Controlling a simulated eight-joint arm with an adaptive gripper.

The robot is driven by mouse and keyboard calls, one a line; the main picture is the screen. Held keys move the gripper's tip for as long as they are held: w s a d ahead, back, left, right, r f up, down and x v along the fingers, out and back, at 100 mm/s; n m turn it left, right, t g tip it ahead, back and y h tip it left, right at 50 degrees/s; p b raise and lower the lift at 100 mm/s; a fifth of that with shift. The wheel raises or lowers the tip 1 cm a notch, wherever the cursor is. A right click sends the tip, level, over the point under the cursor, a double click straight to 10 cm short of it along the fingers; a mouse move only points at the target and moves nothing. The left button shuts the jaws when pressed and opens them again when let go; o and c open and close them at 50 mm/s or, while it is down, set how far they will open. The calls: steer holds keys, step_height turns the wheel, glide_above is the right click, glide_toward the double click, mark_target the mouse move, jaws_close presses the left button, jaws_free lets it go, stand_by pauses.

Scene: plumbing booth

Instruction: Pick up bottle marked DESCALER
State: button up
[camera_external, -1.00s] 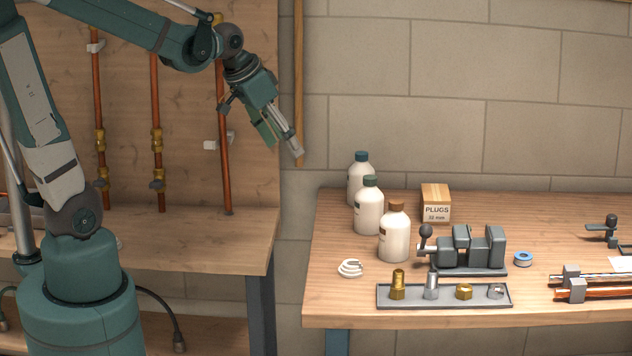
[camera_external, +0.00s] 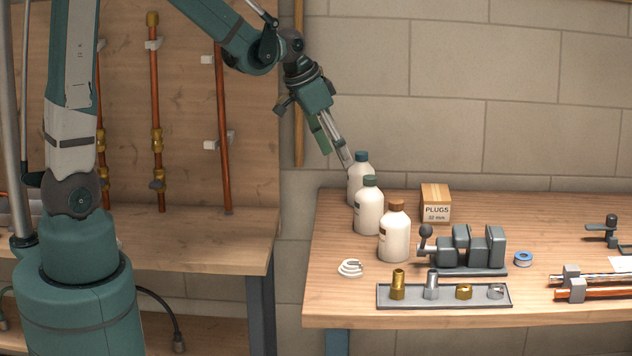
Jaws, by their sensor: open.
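Three white bottles stand upright in a row at the left of the workbench. The rear bottle (camera_external: 357,186) has a blue cap, the middle bottle (camera_external: 369,213) a dark green cap, and the front bottle (camera_external: 394,240) a brown cap. Their labels are turned away or too small to read, so I cannot tell which is marked DESCALER. My gripper (camera_external: 346,161) is open and empty, pointing down and to the right. In the picture its tips are just left of the rear bottle's blue cap; I cannot tell whether they touch it.
A PLUGS carton (camera_external: 436,205) stands right of the bottles. A grey vise-like tool (camera_external: 470,247) is right of the front bottle. A tray (camera_external: 443,302) of fittings lies at the front edge, with a white coil (camera_external: 350,268) to its left. The bench's (camera_external: 560,212) back right is mostly clear.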

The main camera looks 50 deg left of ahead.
mark_target(369, 177)
steer(key=shift+m+g+h, duration=0.3)
steer(key=shift+m, duration=0.4)
steer(key=w+d+f+p, duration=0.1)
steer(key=w+f, duration=0.1)
steer(key=w+d+f, duration=0.1)
steer(key=w+f, duration=0.1)
steer(key=w+d+f+p, duration=0.1)
steer(key=w+f, duration=0.1)
steer(key=shift+w+p, duration=0.3)
steer(key=shift+w+d+f, duration=0.2)
steer(key=shift+f, duration=0.15)
steer(key=shift+f, duration=0.15)
steer(key=shift+x, duration=1.15)
steer(key=shift+f, duration=0.15)
steer(key=shift+x, duration=2.45)
steer(key=shift+c, duration=0.3)
steer(key=c, duration=1.3)
